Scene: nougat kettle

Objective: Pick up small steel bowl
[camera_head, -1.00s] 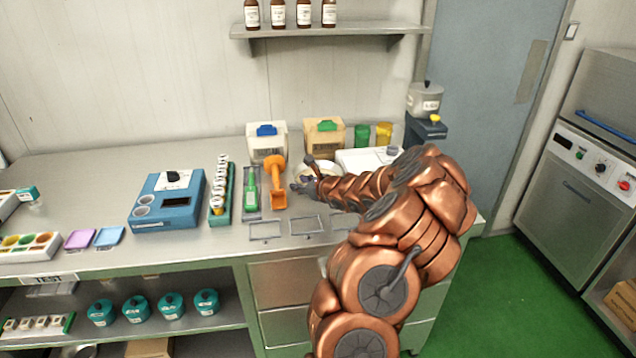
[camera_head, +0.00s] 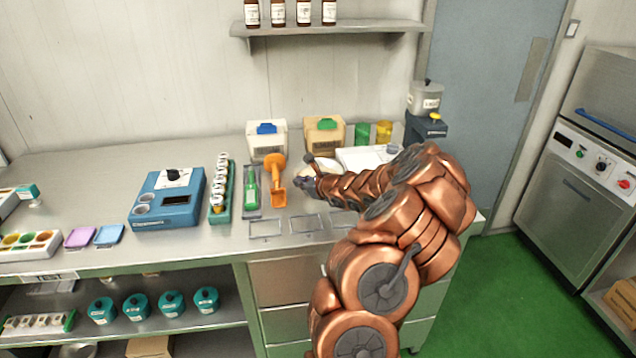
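A pale, round bowl (camera_head: 325,164), which looks like the small steel bowl, is on the steel counter in front of the tan bin. My arm and gripper cover much of it. My gripper (camera_head: 306,174) is at the bowl's left and near side, with dark finger parts close to its rim. I cannot tell whether the fingers touch the bowl or are closed on it.
An orange scoop (camera_head: 277,182) lies just left of my gripper, with a green-handled tool (camera_head: 250,188) beyond it. Bins (camera_head: 324,136) stand behind, and a white device (camera_head: 365,158) is at the right.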

